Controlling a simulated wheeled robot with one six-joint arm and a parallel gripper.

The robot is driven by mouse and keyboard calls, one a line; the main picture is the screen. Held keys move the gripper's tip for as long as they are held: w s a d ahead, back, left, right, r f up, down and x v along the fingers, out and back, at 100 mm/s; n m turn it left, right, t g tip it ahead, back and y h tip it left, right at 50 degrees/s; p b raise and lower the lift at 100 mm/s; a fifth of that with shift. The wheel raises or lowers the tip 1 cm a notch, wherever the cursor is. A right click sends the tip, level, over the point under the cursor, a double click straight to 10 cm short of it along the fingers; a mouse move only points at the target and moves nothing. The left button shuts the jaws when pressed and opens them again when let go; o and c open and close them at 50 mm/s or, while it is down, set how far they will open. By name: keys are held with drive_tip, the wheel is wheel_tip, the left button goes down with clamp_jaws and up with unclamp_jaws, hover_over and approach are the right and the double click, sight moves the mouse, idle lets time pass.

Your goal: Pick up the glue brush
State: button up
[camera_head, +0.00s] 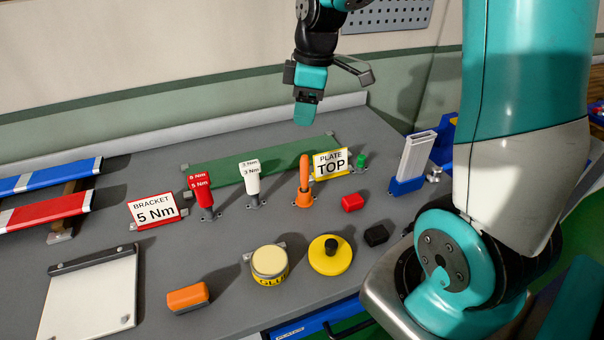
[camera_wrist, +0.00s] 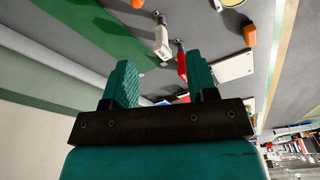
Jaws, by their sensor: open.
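An orange upright handle on a flared orange base (camera_head: 304,185) stands at the middle of the bench and is the most brush-like thing in view. No bristles show, so I cannot tell for sure that it is the glue brush. A round pot marked GLUE (camera_head: 269,265) with a cream top stands in front of it. My gripper (camera_head: 308,112) hangs above the back of the bench, well clear of the handle. In the wrist view my gripper (camera_wrist: 162,82) has its teal fingers apart with nothing between them. An orange tip (camera_wrist: 137,3) shows at the top edge there.
A yellow disc (camera_head: 330,262), red block (camera_head: 352,203), black block (camera_head: 376,235) and orange block (camera_head: 188,297) lie in front. Space above is clear.

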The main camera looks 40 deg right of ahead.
sight(305, 158)
drive_tip(key=f+p, duration=0.1)
drive_tip(key=f, duration=0.3)
drive_tip(key=w+d+f+p, duration=0.1)
drive_tip(key=f, duration=0.2)
drive_tip(key=f+p, duration=0.1)
drive_tip(key=f, duration=0.3)
drive_tip(key=shift+w+d+f, duration=0.35)
drive_tip(key=shift+d, duration=0.05)
drive_tip(key=shift+w+f+p, duration=0.2)
drive_tip(key=shift+f+p, duration=0.5)
drive_tip(key=shift+f, duration=0.85)
drive_tip(key=shift+w+f+p, duration=0.2)
drive_tip(key=shift+f+p, duration=0.45)
drive_tip(key=shift+f, duration=0.9)
drive_tip(key=shift+c, duration=0.2)
clamp_jaws()
